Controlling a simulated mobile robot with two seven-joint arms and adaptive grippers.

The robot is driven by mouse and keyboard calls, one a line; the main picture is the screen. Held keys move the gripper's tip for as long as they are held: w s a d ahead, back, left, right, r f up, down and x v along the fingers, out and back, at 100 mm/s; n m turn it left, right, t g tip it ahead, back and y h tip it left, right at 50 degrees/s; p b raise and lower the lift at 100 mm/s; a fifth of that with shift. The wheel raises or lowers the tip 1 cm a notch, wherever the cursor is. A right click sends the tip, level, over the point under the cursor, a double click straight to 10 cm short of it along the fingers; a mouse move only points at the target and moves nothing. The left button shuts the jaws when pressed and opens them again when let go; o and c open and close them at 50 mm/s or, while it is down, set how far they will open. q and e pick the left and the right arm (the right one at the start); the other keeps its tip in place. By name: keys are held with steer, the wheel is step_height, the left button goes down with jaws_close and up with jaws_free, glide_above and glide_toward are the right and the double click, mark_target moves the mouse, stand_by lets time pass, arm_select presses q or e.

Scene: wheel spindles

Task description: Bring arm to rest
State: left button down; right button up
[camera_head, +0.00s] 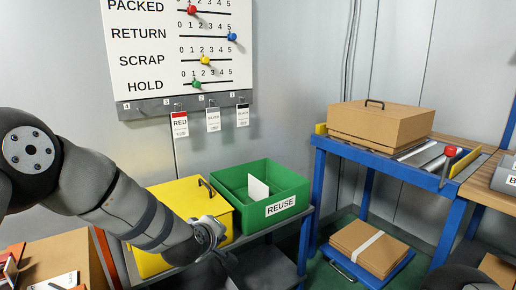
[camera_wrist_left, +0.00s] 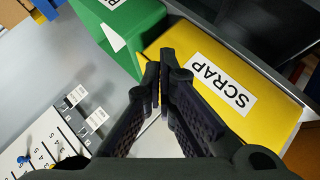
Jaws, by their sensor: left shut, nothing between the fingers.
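My left arm (camera_head: 115,200) reaches in from the left in the head view, its wrist in front of the yellow bin (camera_head: 170,192). My left gripper (camera_wrist_left: 161,68) is shut and empty in the wrist view. Its fingertips appear over the edge of the yellow SCRAP bin (camera_wrist_left: 190,50); whether they touch it I cannot tell. In the head view the fingers are hard to make out. A dark rounded part at the bottom right edge seems to be my right arm; no right gripper fingers show.
A green REUSE bin (camera_head: 227,180) holding a white card (camera_head: 258,188) stands right of the yellow bin. A counter board (camera_head: 150,50) with hanging tags (camera_head: 213,120) is on the wall. A cardboard box (camera_head: 380,122) sits on a blue roller stand (camera_head: 320,170). Flat cartons (camera_head: 366,248) lie low down.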

arm_select(q)
steer(key=s+a+f+m+g+p, duration=0.1)
steer(key=s+a+f+m+g, duration=0.2)
steer(key=s+f, duration=0.8)
steer(key=s+a+f+m+g+p, duration=0.1)
steer(key=s+a+f+m+g, duration=0.2)
steer(key=s+f, duration=0.8)
steer(key=s+a+r+m+g, duration=0.1)
steer(key=s+a+g, duration=0.1)
steer(key=s, duration=0.9)
steer(key=s+a+r+m+g+y+p, duration=0.1)
steer(key=s+a+r+g, duration=0.1)
steer(key=s, duration=1)
steer(key=s+a+r+m+g, duration=0.1)
steer(key=s+a+r+g, duration=0.1)
steer(key=s, duration=1)
steer(key=shift+a+r+g+y, duration=0.2)
steer(key=shift+a+g+y, duration=0.15)
steer(key=shift+g, duration=0.45)
arm_select(e)
steer(key=w+r+t, duration=0.1)
steer(key=w+r, duration=0.3)
steer(key=w, duration=0.1)
steer(key=shift+a+r+t, duration=0.2)
steer(key=shift+r+t, duration=0.05)
steer(key=shift+t, duration=0.15)
